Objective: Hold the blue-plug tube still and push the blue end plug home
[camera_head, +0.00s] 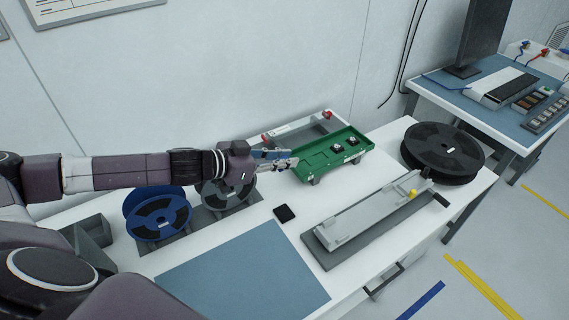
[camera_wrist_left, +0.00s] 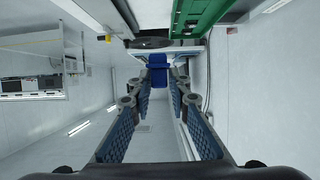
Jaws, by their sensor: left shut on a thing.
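My left gripper (camera_head: 290,160) reaches in from the left and its tips are at the near left edge of the green tray. In the left wrist view the fingers (camera_wrist_left: 158,84) have blue ribbed pads and are closed on a small blue piece (camera_wrist_left: 157,62), which looks like the blue end plug. The blue-plug tube cannot be made out clearly. A long grey channel fixture (camera_head: 372,213) with a yellow piece (camera_head: 413,193) at its far end lies on a dark mat, right of the gripper and apart from it. My right gripper is not in view.
The green tray (camera_head: 310,172) holds small black parts. A blue reel (camera_head: 158,222) and a grey reel (camera_head: 222,192) stand left, a black reel (camera_head: 443,149) back right. A small black square (camera_head: 284,213) lies near the blue mat (camera_head: 245,275), which is clear.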

